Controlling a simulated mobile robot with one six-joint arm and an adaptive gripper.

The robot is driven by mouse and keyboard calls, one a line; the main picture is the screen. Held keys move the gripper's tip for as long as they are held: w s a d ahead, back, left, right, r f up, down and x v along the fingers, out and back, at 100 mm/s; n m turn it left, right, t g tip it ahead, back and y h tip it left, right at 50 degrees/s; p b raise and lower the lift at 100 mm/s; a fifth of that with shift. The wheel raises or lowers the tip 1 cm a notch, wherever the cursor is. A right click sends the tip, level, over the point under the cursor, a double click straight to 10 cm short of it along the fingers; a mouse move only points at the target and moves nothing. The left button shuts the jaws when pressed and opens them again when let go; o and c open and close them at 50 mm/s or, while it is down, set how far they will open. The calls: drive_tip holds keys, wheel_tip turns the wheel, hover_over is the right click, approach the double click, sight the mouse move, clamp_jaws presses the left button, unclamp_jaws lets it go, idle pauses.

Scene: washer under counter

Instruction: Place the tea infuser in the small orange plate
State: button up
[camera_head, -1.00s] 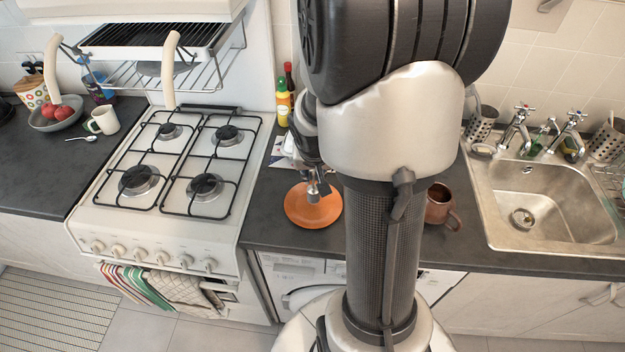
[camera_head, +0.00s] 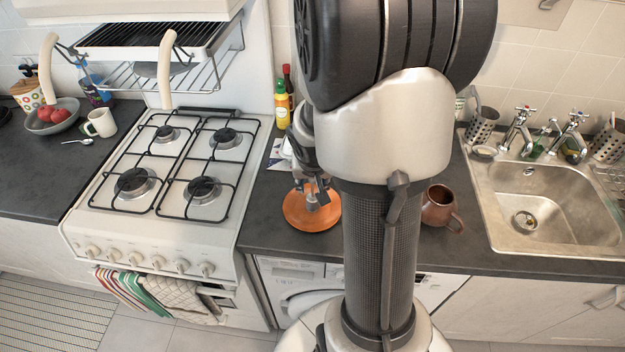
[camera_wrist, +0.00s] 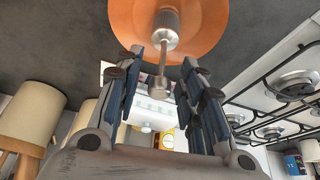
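The orange plate (camera_head: 297,218) lies on the dark counter between the stove and my arm; it also shows in the wrist view (camera_wrist: 210,28). The tea infuser is a small metal piece with a ridged round head (camera_wrist: 166,28) and a thin handle. In the wrist view it is over the plate, its handle pointing back between my fingers; whether it touches the plate is hard to tell. My gripper (camera_wrist: 163,60) is open, with a finger on each side of the infuser and visible gaps. In the head view my gripper (camera_head: 314,190) is low over the plate's back part.
A copper mug (camera_head: 440,208) stands on the counter right of my arm, near the sink (camera_head: 550,200). The stove (camera_head: 185,175) is to the left. Yellow and red bottles (camera_head: 282,105) stand at the back. The counter in front of the plate is a narrow clear strip.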

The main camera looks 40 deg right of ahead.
drive_tip(key=shift+r+p, duration=0.3)
drive_tip(key=p+v, duration=0.5)
drive_tip(key=v, duration=0.7)
drive_tip(key=s+a+r+n+y, duration=0.1)
drive_tip(key=s+a+r+n, duration=0.1)
drive_tip(key=a, duration=0.5)
drive_tip(key=s+a+r+n+t+y, duration=0.1)
drive_tip(key=s+a+r+n, duration=0.2)
drive_tip(key=s+a+r, duration=0.2)
drive_tip(key=s+a+r+n+y, duration=0.1)
drive_tip(key=s+a+r+n, duration=0.2)
drive_tip(key=a, duration=0.5)
drive_tip(key=shift+s+a+r, duration=0.3)
drive_tip(key=shift+s+r, duration=0.4)
drive_tip(key=shift+f, duration=0.1)
